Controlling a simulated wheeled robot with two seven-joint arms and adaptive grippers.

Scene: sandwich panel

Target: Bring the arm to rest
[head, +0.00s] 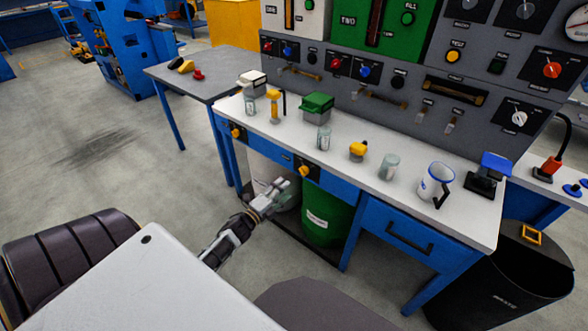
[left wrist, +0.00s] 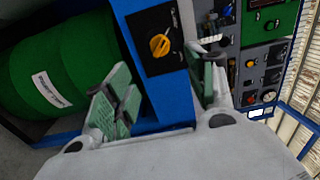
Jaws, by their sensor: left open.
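My left gripper (head: 273,193) is in the middle of the head view, in front of the workbench and lower than its top. It is open and nothing shows between its fingers. In the left wrist view its two green-padded fingers (left wrist: 160,95) stand apart, with the blue bench front and a yellow knob (left wrist: 160,44) beyond them. The green bin (head: 326,215) under the bench is to the right of the gripper in the head view. My right gripper does not show in either view.
The workbench (head: 450,212) carries a mug (head: 435,181), jars, a green box (head: 317,106) and a yellow-topped item (head: 358,150). A switch panel (head: 420,80) stands behind. A black bin (head: 505,275) is at right. A grey side table (head: 214,85) stands at left, with open floor before it.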

